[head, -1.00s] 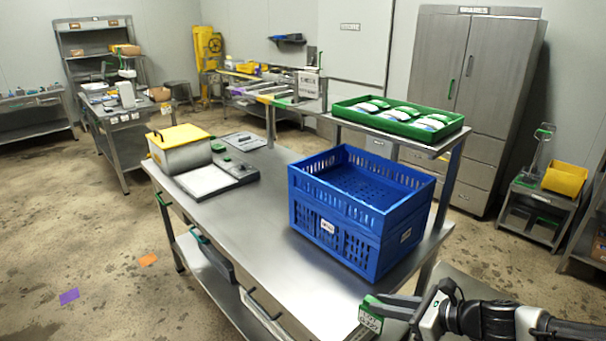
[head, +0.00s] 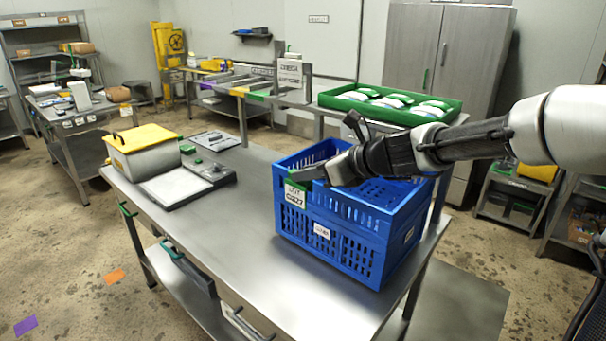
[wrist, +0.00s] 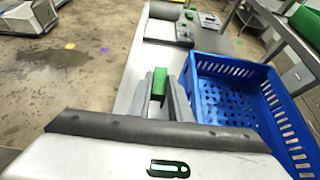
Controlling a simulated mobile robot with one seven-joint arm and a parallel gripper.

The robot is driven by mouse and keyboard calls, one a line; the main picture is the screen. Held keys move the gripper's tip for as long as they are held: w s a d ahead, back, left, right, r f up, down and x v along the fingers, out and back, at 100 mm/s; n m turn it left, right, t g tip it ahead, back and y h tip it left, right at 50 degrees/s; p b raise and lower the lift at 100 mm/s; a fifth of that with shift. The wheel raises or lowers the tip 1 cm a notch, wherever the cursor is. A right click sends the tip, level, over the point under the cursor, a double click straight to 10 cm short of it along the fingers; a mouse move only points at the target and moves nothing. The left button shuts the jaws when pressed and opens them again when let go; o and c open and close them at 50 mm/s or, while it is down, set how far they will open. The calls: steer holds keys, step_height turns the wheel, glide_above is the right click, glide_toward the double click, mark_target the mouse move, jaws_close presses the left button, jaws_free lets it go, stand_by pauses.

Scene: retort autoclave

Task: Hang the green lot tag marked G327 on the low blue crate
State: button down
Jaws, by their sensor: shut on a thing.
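The lot tag (head: 296,194) is a white card with a green top part; its print is small and ends in what looks like 27. My gripper (head: 309,174) is shut on its green top, and the card hangs down. The green part also shows between the fingers in the wrist view (wrist: 159,84). The blue crate (head: 345,250) stands on the steel table, empty inside. In the head view the tag overlaps the crate's left upper corner. In the wrist view the crate (wrist: 236,68) lies just right of the fingers. I cannot tell whether tag and crate touch.
The steel table (head: 215,230) has free room left of the crate. A yellow-lidded box (head: 143,150) and a grey scale-like device (head: 177,188) stand at its far left. A green tray (head: 390,103) with several packs sits on the shelf behind the crate.

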steer(key=shift+w+d+f+p, duration=0.15)
steer(key=shift+w+d+p, duration=0.4)
steer(key=shift+w+d, duration=1.2)
steer(key=shift+w+d+f+p, duration=0.1)
steer(key=shift+w+d+p, duration=0.45)
steer(key=shift+w+d, duration=1.2)
steer(key=shift+s+d+f, duration=0.1)
steer(key=shift+s+f, duration=0.05)
steer(key=shift+f, duration=0.45)
steer(key=shift+f+b, duration=0.85)
steer(key=shift+f, duration=0.75)
steer(key=c, duration=1.5)
jaws_free()
steer(key=shift+c, duration=0.2)
steer(key=shift+d+r, duration=0.1)
